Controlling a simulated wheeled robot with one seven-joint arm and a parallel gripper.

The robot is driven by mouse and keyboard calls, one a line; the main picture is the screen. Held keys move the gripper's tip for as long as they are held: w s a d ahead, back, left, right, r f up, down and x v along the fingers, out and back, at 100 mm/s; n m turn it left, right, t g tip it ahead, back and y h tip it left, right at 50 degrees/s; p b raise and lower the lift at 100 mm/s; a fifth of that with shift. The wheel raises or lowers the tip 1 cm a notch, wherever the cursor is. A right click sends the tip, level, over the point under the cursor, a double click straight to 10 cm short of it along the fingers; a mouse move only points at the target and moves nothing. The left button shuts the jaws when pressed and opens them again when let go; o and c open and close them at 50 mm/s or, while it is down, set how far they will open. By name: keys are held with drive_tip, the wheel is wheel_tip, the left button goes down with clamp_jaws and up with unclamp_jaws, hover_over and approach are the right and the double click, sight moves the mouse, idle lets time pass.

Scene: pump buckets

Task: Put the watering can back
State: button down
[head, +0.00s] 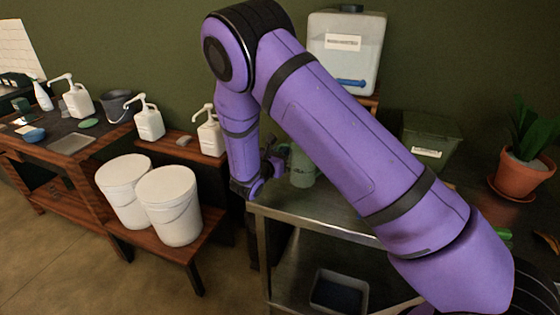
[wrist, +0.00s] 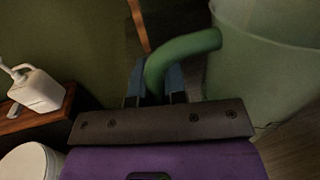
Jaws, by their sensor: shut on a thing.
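The watering can is pale green; its body (wrist: 262,65) fills the right side of the wrist view, and its curved handle (wrist: 185,47) runs between my fingers. In the head view the can (head: 303,172) shows only in part behind my arm, over the back left of the metal table (head: 330,212). My gripper (head: 272,170) is shut on the handle, and its blue-grey fingers (wrist: 156,82) stand either side of it in the wrist view. Whether the can's base touches the table is hidden.
White buckets (head: 168,205) and pump bottles (head: 149,120) stand on a wooden stand at left. A large white container (head: 345,50) is behind my arm. A green bin (head: 430,140) and a potted plant (head: 523,172) are at right. A grey tray (head: 339,291) lies below the tabletop.

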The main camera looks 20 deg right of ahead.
drive_tip(key=shift+w+a+f, duration=0.1)
drive_tip(key=shift+w+f, duration=0.2)
drive_tip(key=shift+f, duration=0.6)
drive_tip(key=shift+w+a+f, duration=0.1)
drive_tip(key=shift+w+f, duration=0.15)
drive_tip(key=shift+f, duration=0.65)
drive_tip(key=shift+f, duration=0.1)
drive_tip(key=c, duration=1.2)
unclamp_jaws()
drive_tip(key=shift+o, duration=0.2)
drive_tip(key=shift+s+a, duration=0.15)
drive_tip(key=shift+s, duration=0.05)
drive_tip(key=v, duration=1.1)
drive_tip(key=shift+s+a, duration=0.15)
